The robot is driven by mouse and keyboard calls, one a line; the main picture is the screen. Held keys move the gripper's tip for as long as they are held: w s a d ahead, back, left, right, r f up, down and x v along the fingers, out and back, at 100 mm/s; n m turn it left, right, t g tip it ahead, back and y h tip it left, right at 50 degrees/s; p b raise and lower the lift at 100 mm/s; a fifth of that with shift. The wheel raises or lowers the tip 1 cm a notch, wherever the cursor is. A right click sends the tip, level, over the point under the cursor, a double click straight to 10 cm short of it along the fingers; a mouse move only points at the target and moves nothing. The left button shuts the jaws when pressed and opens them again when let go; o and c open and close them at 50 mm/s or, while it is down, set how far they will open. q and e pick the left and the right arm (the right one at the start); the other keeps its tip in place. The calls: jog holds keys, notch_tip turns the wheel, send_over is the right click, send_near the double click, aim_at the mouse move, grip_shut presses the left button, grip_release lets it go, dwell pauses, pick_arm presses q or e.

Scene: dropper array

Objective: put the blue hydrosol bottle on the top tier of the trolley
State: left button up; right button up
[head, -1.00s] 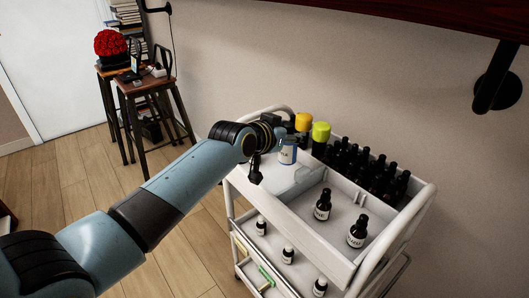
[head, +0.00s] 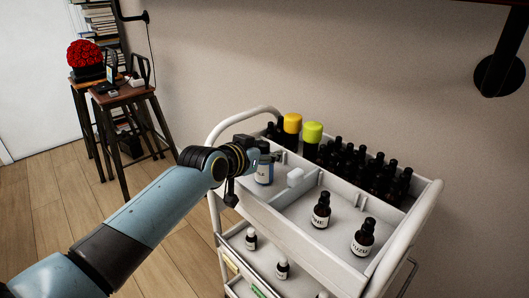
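The blue hydrosol bottle (head: 264,174), with a pale blue and white label, is in the head view at the left end of the trolley's top tier (head: 318,246). My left gripper (head: 264,155) reaches in from the left and is at the bottle's upper part, apparently shut on it; the fingers partly hide its top. The bottle looks upright over the left compartment of the tier. I cannot tell whether its base touches the tier floor. My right gripper is not in view.
Several dark bottles (head: 362,168) fill the back row, with a yellow-capped bottle (head: 292,123) and a green-capped one (head: 312,132) at its left. Two labelled dark bottles (head: 321,210) stand in the front compartment. A small white block (head: 295,177) sits right of the blue bottle.

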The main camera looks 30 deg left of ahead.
pick_arm(q)
jog(key=o, duration=0.4)
jog(key=shift+r, duration=0.1)
jog(key=shift+s+r, duration=0.15)
jog(key=shift+r, duration=0.05)
jog(key=p+v, duration=0.2)
jog(key=v, duration=0.9)
jog(key=shift+s+p, duration=0.3)
jog(key=shift+s, duration=0.05)
